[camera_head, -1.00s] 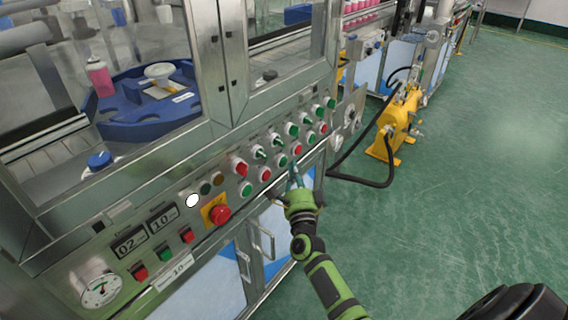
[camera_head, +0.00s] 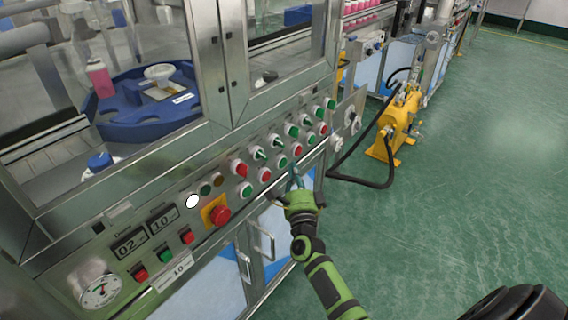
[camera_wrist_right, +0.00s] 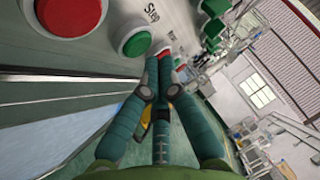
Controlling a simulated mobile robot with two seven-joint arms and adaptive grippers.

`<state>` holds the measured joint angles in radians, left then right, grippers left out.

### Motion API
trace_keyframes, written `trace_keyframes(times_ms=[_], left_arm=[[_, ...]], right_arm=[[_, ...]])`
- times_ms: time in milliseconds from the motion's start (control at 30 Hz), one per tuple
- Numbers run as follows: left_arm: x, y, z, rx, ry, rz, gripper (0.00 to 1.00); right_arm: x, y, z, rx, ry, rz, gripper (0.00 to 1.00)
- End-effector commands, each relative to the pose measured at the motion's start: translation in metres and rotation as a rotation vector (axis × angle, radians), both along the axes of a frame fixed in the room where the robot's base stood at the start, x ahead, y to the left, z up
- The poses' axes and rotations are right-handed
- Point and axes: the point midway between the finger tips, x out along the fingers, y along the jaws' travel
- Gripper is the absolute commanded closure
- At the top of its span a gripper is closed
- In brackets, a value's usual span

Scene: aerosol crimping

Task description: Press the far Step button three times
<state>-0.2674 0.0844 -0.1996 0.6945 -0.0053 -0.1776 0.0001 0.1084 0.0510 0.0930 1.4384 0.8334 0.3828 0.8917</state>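The control panel (camera_head: 215,185) carries rows of red and green buttons along the machine's front. In the right wrist view a green button (camera_wrist_right: 131,38) sits beside a printed Step label (camera_wrist_right: 151,13). My right gripper (camera_head: 294,173) is in front of the panel's lower row, near a green button (camera_head: 281,161) and a red button (camera_head: 297,148). In the wrist view its teal fingers (camera_wrist_right: 158,62) are together, with nothing seen between them. Their tips are just past the green button's edge; I cannot tell whether they touch the panel. My left gripper is not in view.
A red emergency stop (camera_head: 220,214) on a yellow plate sits nearer along the panel. Metal door handles (camera_head: 268,240) stick out below. A yellow pump (camera_head: 393,128) with a black hose stands beyond.

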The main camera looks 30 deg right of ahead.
Motion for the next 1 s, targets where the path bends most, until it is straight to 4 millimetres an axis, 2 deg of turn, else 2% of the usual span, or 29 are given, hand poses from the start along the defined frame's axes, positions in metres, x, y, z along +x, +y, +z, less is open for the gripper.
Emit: trace_keyframes(times_ms=[467,1000], left_arm=[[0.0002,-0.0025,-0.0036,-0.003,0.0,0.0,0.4],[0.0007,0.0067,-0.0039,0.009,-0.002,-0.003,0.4]], right_arm=[[0.0075,0.0031,-0.0004,0.001,0.0,0.0,1.0],[0.0094,0.0039,-0.0002,0.0,0.0,0.0,1.0]])
